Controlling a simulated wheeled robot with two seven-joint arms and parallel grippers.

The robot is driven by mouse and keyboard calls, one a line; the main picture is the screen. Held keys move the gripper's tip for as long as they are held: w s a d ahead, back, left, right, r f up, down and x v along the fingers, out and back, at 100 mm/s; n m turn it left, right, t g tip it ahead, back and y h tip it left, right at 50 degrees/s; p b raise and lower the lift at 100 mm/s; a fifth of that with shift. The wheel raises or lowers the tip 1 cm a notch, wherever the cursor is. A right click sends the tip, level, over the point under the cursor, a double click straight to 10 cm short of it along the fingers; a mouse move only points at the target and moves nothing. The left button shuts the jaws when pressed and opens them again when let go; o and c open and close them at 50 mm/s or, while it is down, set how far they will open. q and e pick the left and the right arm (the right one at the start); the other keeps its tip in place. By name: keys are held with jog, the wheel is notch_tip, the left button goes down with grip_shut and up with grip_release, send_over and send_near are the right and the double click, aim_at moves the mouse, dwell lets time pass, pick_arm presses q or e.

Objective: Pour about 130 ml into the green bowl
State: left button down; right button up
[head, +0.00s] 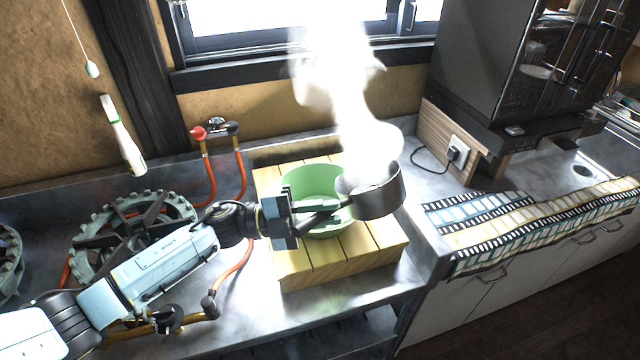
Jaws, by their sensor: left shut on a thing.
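The green bowl (308,177) stands on a slatted wooden board. My left gripper (335,206) is shut on the handle of a small dark metal pan (377,201). The pan is held above the board, at the right side of the bowl, and overlaps the bowl's right rim in the head view. White steam rises from the pan and hides part of its top. I cannot see how much liquid the pan or the bowl holds, and no stream of liquid shows. The gripper and handle hide the bowl's front part. My right gripper is not in view.
The wooden board (375,246) sits on a metal counter. A gas burner ring (130,225) with red hoses stands at the left. A white-green bottle (122,140) is near the wall. A film-strip patterned cloth (530,222) covers the right counter, below a dark cabinet (510,60).

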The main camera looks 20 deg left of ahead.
pick_arm(q)
jog(key=shift+d+r, duration=0.25)
jog(key=shift+d, duration=0.05)
jog(key=shift+s+d+f+m+y+p, duration=0.2)
jog(key=shift+d+f+m+y+p, duration=0.15)
jog(key=shift+f+m+y+p, duration=0.1)
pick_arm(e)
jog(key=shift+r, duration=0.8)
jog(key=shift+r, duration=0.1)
pick_arm(q)
jog(key=shift+s+d+f+m+g+y+p, duration=0.15)
jog(key=shift+s+d+f+m+y+p, duration=0.2)
jog(key=shift+d+y+p, duration=0.8)
jog(key=shift+s+d+f+m+g+y+p, duration=0.15)
jog(key=shift+d+m+p, duration=0.4)
jog(key=shift+p, duration=1.35)
jog(key=shift+s+d+f+m+g+y+p, duration=0.3)
jog(key=shift+d+y+p, duration=0.4)
jog(key=shift+p, duration=0.8)
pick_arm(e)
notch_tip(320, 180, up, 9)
